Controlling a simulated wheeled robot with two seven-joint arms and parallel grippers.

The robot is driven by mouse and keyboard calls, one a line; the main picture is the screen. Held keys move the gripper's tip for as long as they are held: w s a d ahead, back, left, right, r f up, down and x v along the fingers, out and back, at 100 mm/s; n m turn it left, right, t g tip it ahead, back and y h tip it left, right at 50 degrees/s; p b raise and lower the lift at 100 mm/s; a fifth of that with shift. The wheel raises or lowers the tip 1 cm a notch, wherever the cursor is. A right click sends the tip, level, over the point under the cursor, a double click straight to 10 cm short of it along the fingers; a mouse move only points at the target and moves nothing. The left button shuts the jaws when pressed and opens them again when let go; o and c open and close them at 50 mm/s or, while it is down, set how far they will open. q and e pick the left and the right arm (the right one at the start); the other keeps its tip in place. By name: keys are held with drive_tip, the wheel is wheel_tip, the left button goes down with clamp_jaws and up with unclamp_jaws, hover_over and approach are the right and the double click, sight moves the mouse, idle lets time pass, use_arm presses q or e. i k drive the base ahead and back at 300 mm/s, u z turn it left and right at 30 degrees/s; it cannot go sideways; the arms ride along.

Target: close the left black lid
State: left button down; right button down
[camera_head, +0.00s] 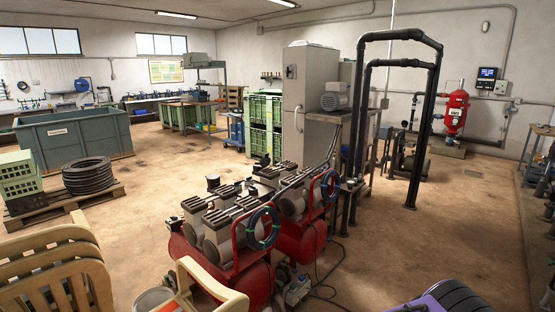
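I cannot pick out a left black lid for certain in the head view. Small black round parts (213,181) stand on and around the red tank machines (262,272) in the middle. They are too small to tell whether any is a lid, or whether it is open or shut. Neither of my grippers is in view.
Beige chairs (62,265) stand at the lower left and a purple-and-black object (452,298) at the lower right. A pallet with coiled black hose (87,175) and a grey-green tank (72,137) are at left. Black pipes (432,130) rise at right.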

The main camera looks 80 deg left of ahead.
sight(265, 161)
drive_tip(key=u, duration=1.6)
drive_tip(key=i, duration=3.35)
drive_tip(key=u, duration=1.25)
